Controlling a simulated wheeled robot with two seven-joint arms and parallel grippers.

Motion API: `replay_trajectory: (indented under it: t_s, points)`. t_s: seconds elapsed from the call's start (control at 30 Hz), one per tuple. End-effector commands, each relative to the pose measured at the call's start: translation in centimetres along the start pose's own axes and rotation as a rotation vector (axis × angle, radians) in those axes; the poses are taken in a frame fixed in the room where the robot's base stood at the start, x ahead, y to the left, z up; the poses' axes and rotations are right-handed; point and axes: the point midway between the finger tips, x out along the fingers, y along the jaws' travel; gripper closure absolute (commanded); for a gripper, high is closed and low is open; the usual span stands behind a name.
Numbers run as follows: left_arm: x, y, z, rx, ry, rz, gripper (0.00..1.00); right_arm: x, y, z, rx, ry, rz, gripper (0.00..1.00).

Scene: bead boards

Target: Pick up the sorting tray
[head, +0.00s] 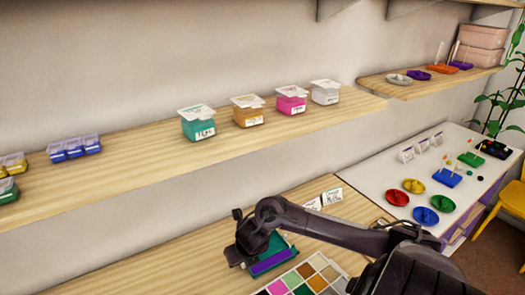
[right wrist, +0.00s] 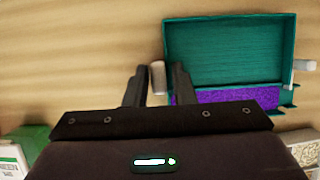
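The sorting tray (head: 277,262), teal with a purple strip along one side, lies on the lower wooden table. In the right wrist view the tray (right wrist: 230,50) shows its teal floor and a light grey handle (right wrist: 157,78) on its left side; another pale handle (right wrist: 304,65) is on its right. My right gripper (head: 238,256) is at the tray's left end. In the right wrist view the right gripper (right wrist: 158,86) has its fingers apart, one either side of the left handle, with a narrow gap showing. My left gripper is not in view.
A colour palette board (head: 309,277) lies close in front of the tray, and white cards (head: 323,200) stand behind it. A wooden shelf (head: 130,160) with lidded tubs runs above. A white table (head: 400,170) with coloured dishes is at right.

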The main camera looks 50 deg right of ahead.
Motion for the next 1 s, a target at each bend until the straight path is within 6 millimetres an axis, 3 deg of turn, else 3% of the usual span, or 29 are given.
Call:
replay_trajectory:
  t_s: [0.03, 0.17, 0.57, 0.67, 1.0]
  points:
    - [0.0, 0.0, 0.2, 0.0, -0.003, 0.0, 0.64, 0.0, 0.0, 0.0, 0.0, 0.0, 0.0, 0.84]
    - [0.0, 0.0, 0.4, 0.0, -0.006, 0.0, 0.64, 0.0, 0.0, 0.0, 0.0, 0.0, 0.0, 1.0]
    - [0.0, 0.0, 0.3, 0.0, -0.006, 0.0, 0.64, -0.3, 0.0, 0.1, 0.0, -0.001, 0.0, 1.0]
    - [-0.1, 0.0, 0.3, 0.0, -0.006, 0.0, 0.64, -1.2, 0.0, 0.7, -0.002, -0.004, 0.001, 1.0]
    - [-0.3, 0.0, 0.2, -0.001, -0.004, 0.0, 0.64, -7.3, 0.0, 3.2, -0.003, -0.007, -0.002, 1.0]
